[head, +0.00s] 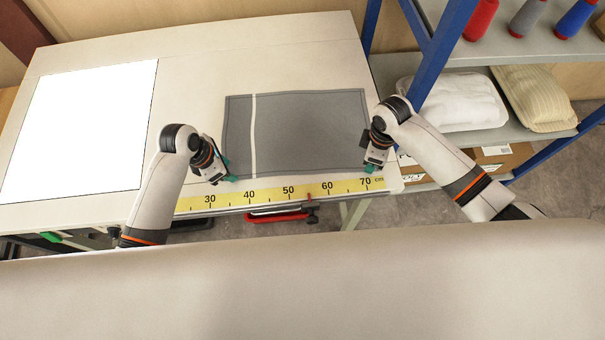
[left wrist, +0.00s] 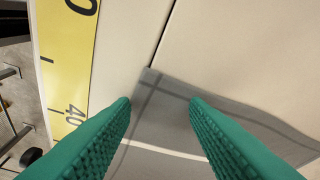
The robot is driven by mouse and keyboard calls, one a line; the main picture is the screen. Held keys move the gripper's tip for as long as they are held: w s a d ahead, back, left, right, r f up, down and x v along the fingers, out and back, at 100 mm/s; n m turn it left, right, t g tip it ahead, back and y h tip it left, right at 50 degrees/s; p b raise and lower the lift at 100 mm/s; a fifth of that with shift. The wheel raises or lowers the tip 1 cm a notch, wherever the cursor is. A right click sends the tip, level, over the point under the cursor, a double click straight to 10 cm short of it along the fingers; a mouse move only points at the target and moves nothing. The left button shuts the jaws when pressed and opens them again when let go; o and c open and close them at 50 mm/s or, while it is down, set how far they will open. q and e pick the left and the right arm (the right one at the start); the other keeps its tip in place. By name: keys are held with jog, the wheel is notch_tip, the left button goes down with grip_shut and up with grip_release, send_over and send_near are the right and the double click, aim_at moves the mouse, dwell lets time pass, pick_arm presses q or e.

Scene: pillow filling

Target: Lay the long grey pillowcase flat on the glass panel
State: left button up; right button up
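The long grey pillowcase (head: 305,130) lies flat on the table, right of its middle, with a white stripe near its left end. The glass panel (head: 85,125) is the bright white rectangle on the table's left. My left gripper (head: 230,172) is at the pillowcase's near left corner. In the left wrist view, its green fingers (left wrist: 160,104) are apart, with the pillowcase corner (left wrist: 165,110) showing between and below them. My right gripper (head: 371,168) is at the near right corner; its finger gap is too small to tell.
A yellow ruler strip (head: 270,196) runs along the table's front edge. Bare table (head: 190,90) lies between the panel and the pillowcase. A blue-framed shelf (head: 440,55) at right holds thread spools (head: 527,18), a white packed bundle (head: 455,100) and a cream pillow (head: 535,95).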

pick_arm(q)
grip_shut()
pick_arm(e)
grip_shut()
pick_arm(q)
jog(key=shift+r, duration=0.15)
pick_arm(e)
jog(key=shift+r, duration=0.2)
